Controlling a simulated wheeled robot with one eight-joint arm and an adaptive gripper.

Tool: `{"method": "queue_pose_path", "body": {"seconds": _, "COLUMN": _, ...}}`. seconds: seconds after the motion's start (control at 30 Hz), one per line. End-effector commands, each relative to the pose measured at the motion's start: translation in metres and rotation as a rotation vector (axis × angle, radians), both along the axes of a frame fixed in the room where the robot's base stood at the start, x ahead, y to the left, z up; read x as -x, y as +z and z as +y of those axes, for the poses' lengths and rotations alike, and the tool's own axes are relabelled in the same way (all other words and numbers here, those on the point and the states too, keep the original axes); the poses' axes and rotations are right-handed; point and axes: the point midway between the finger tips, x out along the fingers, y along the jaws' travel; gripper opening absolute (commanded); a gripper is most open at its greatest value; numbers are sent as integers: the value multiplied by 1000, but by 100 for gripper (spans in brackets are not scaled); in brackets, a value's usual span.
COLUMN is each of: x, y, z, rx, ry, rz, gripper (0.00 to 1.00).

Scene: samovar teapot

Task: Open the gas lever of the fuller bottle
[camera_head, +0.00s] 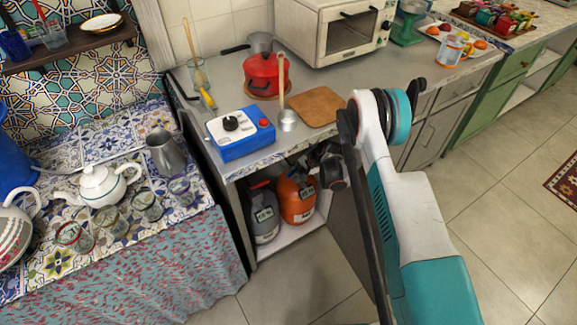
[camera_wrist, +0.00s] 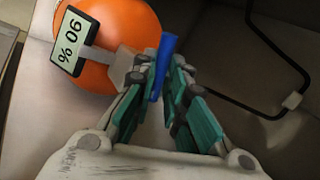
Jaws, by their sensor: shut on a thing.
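An orange gas bottle (camera_head: 297,198) stands in the lower cabinet, with a grey bottle (camera_head: 263,215) left of it. In the wrist view the orange bottle (camera_wrist: 118,40) carries a display (camera_wrist: 74,40) that appears to read 90 %. The grey bottle's label is too small to read surely. A blue lever (camera_wrist: 166,48) sits on the orange bottle's valve fitting (camera_wrist: 124,66). My gripper (camera_wrist: 160,80) is shut on the blue lever, whose end shows between the fingers. In the head view my gripper (camera_head: 330,165) is at the top of the orange bottle, partly hidden by the counter and my arm.
The counter edge (camera_head: 270,162) overhangs the bottles. On it are a blue box (camera_head: 240,134), a red pot (camera_head: 264,72) and a wooden board (camera_head: 315,107). A dark bent tube (camera_wrist: 290,60) runs right of my gripper. The floor (camera_head: 290,280) in front is clear.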

Motion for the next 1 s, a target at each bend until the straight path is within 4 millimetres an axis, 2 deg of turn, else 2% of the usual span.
{"method": "queue_pose_path", "body": {"seconds": 0.1, "x": -1, "y": -2, "z": -8, "rx": 5, "ry": 58, "rz": -3, "gripper": 0}}
{"method": "queue_pose_path", "body": {"seconds": 0.4, "x": -1, "y": -1, "z": -10, "rx": 6, "ry": 153, "rz": -5, "gripper": 0}}
{"method": "queue_pose_path", "body": {"seconds": 0.83, "x": -3, "y": -1, "z": -11, "rx": 7, "ry": 161, "rz": -8, "gripper": 0}}
{"method": "queue_pose_path", "body": {"seconds": 0.87, "x": -3, "y": -1, "z": -11, "rx": 7, "ry": 161, "rz": -8, "gripper": 15}}
{"method": "queue_pose_path", "body": {"seconds": 0.93, "x": -3, "y": -1, "z": -11, "rx": 7, "ry": 161, "rz": -8, "gripper": 31}}
{"method": "queue_pose_path", "body": {"seconds": 1.0, "x": -2, "y": -1, "z": -11, "rx": 6, "ry": 162, "rz": -7, "gripper": 33}}
